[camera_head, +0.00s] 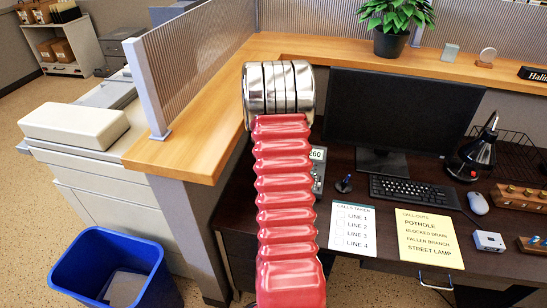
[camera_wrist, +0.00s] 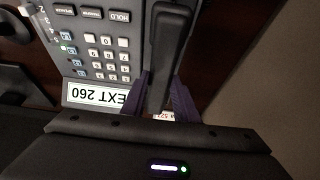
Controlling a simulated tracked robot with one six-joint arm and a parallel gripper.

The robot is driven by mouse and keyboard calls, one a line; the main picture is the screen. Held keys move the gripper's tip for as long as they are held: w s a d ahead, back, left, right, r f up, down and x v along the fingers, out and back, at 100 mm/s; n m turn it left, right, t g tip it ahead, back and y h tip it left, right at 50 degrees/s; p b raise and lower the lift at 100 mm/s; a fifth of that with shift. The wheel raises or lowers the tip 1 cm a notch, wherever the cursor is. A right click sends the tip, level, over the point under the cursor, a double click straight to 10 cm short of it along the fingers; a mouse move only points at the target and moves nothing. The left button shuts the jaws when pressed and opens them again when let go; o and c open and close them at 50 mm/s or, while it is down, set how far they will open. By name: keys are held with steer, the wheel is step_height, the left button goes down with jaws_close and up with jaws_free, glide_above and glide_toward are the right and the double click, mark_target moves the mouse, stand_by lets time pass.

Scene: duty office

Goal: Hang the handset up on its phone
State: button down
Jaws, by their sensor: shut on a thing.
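The desk phone (camera_wrist: 97,45) is grey, with a keypad, a HOLD key and a label reading EXT 260. It fills the upper left of the wrist view, appearing upside down. In the head view only a strip of the phone (camera_head: 319,178) shows beside my arm. The dark handset (camera_wrist: 172,35) runs lengthwise along the right side of the phone in the wrist view. My gripper (camera_wrist: 161,88) is shut on the handset, one purple finger on each side. The handset covers part of the phone; I cannot tell whether it touches the cradle. My arm hides the gripper and handset in the head view.
A monitor (camera_head: 385,112), keyboard (camera_head: 413,192), mouse (camera_head: 477,203) and kettle-like vessel (camera_head: 472,158) stand on the dark desk. A white sheet (camera_head: 352,228) and a yellow sheet (camera_head: 430,238) lie at its front. A wooden ledge (camera_head: 200,128) borders the left. A blue bin (camera_head: 115,265) stands on the floor.

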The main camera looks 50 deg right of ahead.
steer(key=shift+f, duration=0.3)
stand_by(0.4)
steer(key=c, duration=1.3)
jaws_free()
